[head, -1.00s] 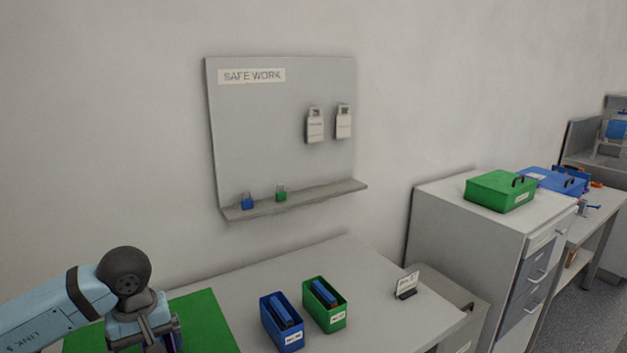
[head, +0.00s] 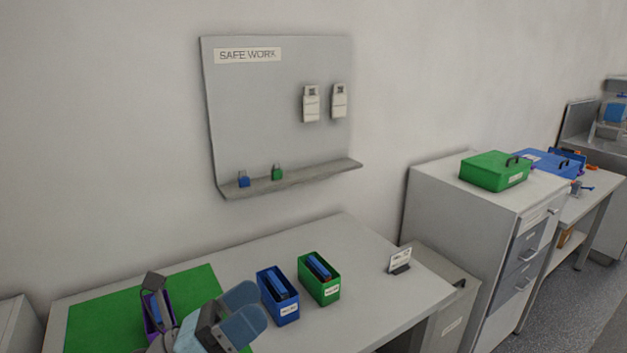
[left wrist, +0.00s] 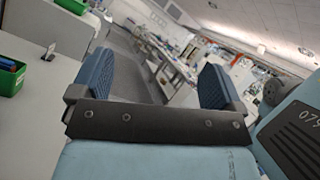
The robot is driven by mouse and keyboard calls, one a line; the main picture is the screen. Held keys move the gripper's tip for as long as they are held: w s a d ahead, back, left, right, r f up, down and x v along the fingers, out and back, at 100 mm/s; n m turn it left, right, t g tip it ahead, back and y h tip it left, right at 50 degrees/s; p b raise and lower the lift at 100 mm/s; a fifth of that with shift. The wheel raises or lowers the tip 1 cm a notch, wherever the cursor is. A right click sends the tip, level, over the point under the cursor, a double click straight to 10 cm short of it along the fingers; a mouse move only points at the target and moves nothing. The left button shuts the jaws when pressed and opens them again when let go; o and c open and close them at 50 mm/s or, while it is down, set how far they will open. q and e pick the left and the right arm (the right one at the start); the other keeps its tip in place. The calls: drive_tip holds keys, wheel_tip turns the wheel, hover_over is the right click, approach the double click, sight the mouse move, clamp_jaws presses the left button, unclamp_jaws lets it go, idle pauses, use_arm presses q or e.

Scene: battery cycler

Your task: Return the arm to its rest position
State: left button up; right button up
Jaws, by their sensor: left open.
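My left gripper (head: 256,308) is at the bottom of the head view, low over or in front of the right side of the green mat (head: 95,315). Its two blue fingers point right and stand apart with nothing between them. In the left wrist view the same gripper (left wrist: 156,78) is open and empty, with its ridged pads facing a gap of open room and floor. Most of the left arm is cut off by the bottom edge of the head view. My right gripper shows in neither view.
A purple bin (head: 168,319) stands on the mat close to the gripper's left. A blue bin (head: 287,313) and green bin (head: 330,292) stand just right of the fingers. A sign (head: 400,259) and cabinet (head: 455,225) are farther right. A lock board (head: 290,130) hangs behind.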

use_arm(q)
drive_tip(key=a+f+n+t+y, duration=0.2)
drive_tip(key=a+f+n+y, duration=0.4)
drive_tip(key=n, duration=0.5)
drive_tip(key=s+a+f+n+t+y, duration=0.1)
drive_tip(key=a+f+n+y, duration=0.25)
drive_tip(key=n+y, duration=0.5)
drive_tip(key=a+f+n+t+y, duration=0.2)
drive_tip(key=a+f+n+y, duration=0.35)
drive_tip(key=n, duration=0.75)
drive_tip(key=s+a+f+n+g, duration=0.1)
drive_tip(key=s+f+n+g, duration=0.4)
drive_tip(key=s, duration=0.5)
drive_tip(key=s+a+f+n+g, duration=0.1)
drive_tip(key=s+f+n+g, duration=0.3)
drive_tip(key=s+f+g, duration=0.4)
drive_tip(key=w+d+f+m+t+h+p, duration=0.1)
drive_tip(key=w+d+f+t+h+p, duration=0.2)
drive_tip(key=t+p, duration=0.5)
drive_tip(key=w+d+f, duration=0.1)
drive_tip(key=w+d, duration=0.1)
drive_tip(key=d, duration=0.1)
drive_tip(key=shift+d+f+p, duration=0.2)
drive_tip(key=shift+f+p, duration=0.05)
drive_tip(key=shift+p, duration=0.05)
